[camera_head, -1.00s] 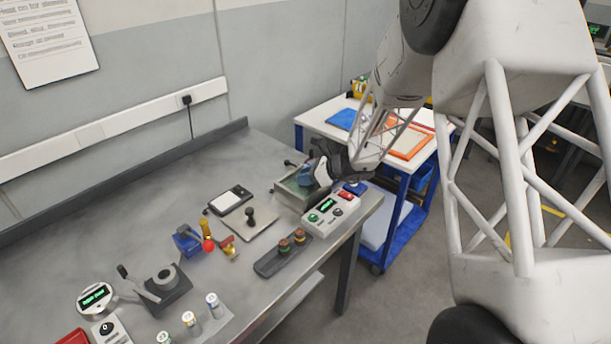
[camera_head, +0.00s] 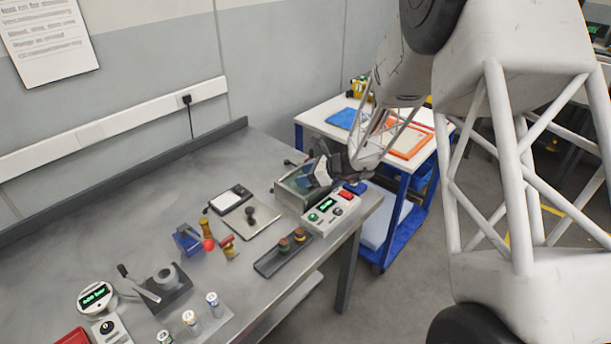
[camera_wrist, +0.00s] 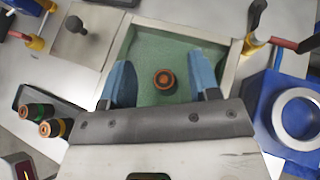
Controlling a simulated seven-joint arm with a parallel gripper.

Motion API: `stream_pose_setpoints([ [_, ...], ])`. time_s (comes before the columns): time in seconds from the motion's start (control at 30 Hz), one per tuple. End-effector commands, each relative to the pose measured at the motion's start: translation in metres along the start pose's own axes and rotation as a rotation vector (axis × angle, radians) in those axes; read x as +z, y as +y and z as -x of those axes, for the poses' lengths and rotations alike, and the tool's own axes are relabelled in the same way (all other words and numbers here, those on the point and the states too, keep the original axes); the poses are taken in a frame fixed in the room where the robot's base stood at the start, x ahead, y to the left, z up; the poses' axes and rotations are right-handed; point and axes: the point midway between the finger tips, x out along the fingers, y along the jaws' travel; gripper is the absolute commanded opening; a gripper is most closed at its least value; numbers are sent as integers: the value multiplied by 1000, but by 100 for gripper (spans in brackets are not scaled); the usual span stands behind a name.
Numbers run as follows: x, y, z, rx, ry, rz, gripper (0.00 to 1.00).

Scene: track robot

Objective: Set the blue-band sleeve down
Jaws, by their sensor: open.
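A copper-brown sleeve (camera_wrist: 164,80) stands upright on the green floor of a shallow metal-walled tray (camera_wrist: 118,50). I see it from above, and no blue band shows from this angle. My gripper (camera_wrist: 161,68) is open above the tray, with one blue finger on each side of the sleeve and a gap to both. In the head view my gripper (camera_head: 306,180) is at the tray (camera_head: 287,196) near the bench's far right end. The sleeve is hidden there.
A dark rack (camera_head: 270,263) with two banded sleeves lies in front of the tray. A control box (camera_head: 332,213) stands close beside it. A plate with a black knob (camera_head: 250,213) is left. The wrist view shows a blue block with a ring (camera_wrist: 298,118) at right.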

Motion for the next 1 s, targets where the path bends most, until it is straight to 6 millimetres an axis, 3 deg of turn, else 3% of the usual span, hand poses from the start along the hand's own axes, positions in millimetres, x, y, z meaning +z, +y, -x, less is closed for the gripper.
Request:
stream_pose_setpoints([
  [0.03, -13, 5, -4, 7, 11, -16, 56],
  [0.23, -4, 5, 8, 6, 9, -16, 56],
  [0.8, 4, 1, 97, 2, 3, -8, 56],
  [1.0, 4, 1, 116, 2, 3, -6, 56],
])
